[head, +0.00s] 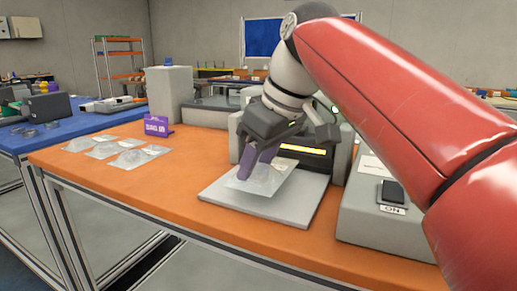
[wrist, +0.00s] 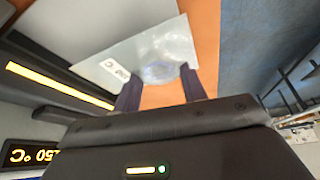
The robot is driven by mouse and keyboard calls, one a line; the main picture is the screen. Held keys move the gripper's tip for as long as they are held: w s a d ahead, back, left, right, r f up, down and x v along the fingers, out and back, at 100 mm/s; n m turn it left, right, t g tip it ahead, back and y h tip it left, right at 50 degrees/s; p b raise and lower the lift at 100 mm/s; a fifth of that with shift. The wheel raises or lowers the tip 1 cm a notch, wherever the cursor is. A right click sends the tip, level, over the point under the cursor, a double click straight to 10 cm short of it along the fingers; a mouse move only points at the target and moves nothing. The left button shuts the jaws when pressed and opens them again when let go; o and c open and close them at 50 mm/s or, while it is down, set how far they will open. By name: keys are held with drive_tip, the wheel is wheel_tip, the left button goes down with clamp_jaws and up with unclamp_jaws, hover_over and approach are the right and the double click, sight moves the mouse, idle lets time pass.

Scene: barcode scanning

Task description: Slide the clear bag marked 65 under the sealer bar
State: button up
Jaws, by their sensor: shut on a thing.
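My gripper (head: 254,165) is shut on a clear bag (head: 266,183), its dark purple fingers at the bag's near part. The bag is held over the pale plate (head: 228,196) in front of the grey sealer; I cannot tell whether it touches the plate. In the wrist view the bag (wrist: 150,48) extends beyond the fingers, with a white label (wrist: 114,70) too blurred to read surely. The sealer's glowing yellow bar (head: 303,149) lies just behind the bag; it also shows in the wrist view (wrist: 60,84) at the left, apart from the bag.
A grey box with an ON switch (head: 392,191) stands right of the plate. A temperature display (wrist: 32,154) glows in the wrist view. The front left tabletop is clear.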

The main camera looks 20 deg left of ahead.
sight(272, 164)
drive_tip(key=shift+f+b, duration=1.3)
drive_tip(key=shift+f, duration=0.2)
drive_tip(key=shift+w+r+p, duration=0.25)
drive_tip(key=shift+r+p, duration=0.05)
drive_tip(key=shift+p, duration=0.15)
drive_tip(key=shift+w+d+f+p, duration=0.1)
drive_tip(key=shift+w+d+p, duration=0.1)
drive_tip(key=shift+w+p, duration=1.2)
drive_tip(key=shift+w+d+f+b, duration=0.1)
drive_tip(key=shift+w+b, duration=0.05)
drive_tip(key=shift+w, duration=0.55)
drive_tip(key=shift+w+f+b, duration=0.1)
drive_tip(key=shift+w+b, duration=0.05)
drive_tip(key=shift+w, duration=0.5)
drive_tip(key=o, duration=1.1)
drive_tip(key=shift+r, duration=0.1)
